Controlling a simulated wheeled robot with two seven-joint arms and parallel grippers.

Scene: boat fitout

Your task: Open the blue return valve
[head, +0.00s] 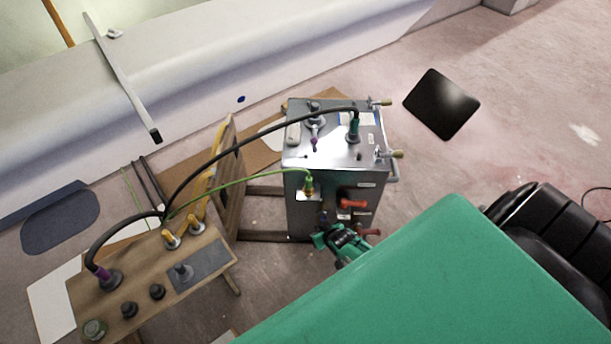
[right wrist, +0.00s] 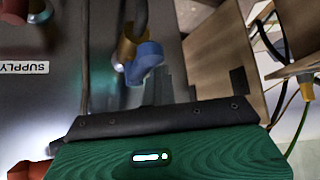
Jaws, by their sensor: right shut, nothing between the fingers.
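The blue return valve handle (right wrist: 145,62) hangs from a brass fitting in the right wrist view, just beyond my right gripper (right wrist: 168,92). In the head view a small dark blue part (head: 323,217), probably the same handle, shows low on the front of the grey metal cabinet (head: 301,205). My green right gripper (head: 330,236) is shut and empty at the cabinet's lower front, just below the blue part. I cannot tell whether it touches the handle. My left gripper is not in view.
An orange-red handle (head: 352,204) and a dark red one (head: 369,232) sit close right of the gripper. A wooden panel (head: 150,285) with plugs stands at left, joined to the cabinet by a black cable (head: 230,137) and a green wire (head: 245,179). Open floor lies to the right.

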